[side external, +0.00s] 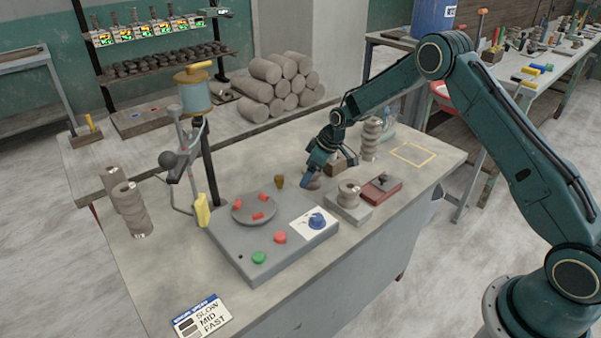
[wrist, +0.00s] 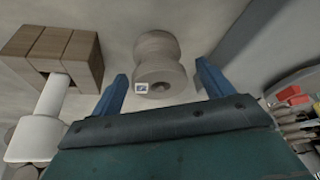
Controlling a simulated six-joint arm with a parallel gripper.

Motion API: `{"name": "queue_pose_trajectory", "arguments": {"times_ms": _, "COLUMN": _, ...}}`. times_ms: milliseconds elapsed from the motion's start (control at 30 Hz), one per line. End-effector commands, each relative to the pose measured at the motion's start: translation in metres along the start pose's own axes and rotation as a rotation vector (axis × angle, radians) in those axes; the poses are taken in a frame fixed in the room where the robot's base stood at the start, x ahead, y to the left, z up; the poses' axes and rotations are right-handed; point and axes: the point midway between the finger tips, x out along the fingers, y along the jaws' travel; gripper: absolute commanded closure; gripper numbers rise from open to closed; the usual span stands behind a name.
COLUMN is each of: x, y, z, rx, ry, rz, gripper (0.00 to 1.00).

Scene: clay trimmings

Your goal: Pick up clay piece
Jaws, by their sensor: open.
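My gripper (side external: 306,181) is low over the workbench, right of the potter's wheel unit, with its blue fingers apart. In the wrist view, my gripper (wrist: 161,70) has a grey-brown, spool-shaped clay piece (wrist: 156,47) in front of the gap between its fingers. The piece has a narrowed waist, a hole in its near end and a small white label. Neither finger visibly touches it. In the side view, a grey clay piece (side external: 314,183) shows beside the fingertips, partly hidden by them.
A brown block (wrist: 52,52) stands left of the fingers in the wrist view. The wheel unit (side external: 225,238), a ridged clay column on a grey block (side external: 347,211) and a red-brown box (side external: 383,191) are nearby. Clay logs (side external: 282,80) are stacked behind. The yellow outlined area (side external: 413,155) is empty.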

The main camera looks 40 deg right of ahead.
Motion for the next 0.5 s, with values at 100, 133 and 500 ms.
{"name": "queue_pose_trajectory", "arguments": {"times_ms": 100, "x": 0.012, "y": 0.0, "z": 0.0, "rx": 0.0, "ry": -0.001, "rz": -0.001, "gripper": 0.21}}
{"name": "queue_pose_trajectory", "arguments": {"times_ms": 133, "x": 0.014, "y": 0.0, "z": 0.0, "rx": 0.001, "ry": -0.001, "rz": -0.001, "gripper": 0.21}}
{"name": "queue_pose_trajectory", "arguments": {"times_ms": 500, "x": 0.02, "y": 0.0, "z": 0.0, "rx": 0.001, "ry": 0.0, "rz": -0.001, "gripper": 0.21}}
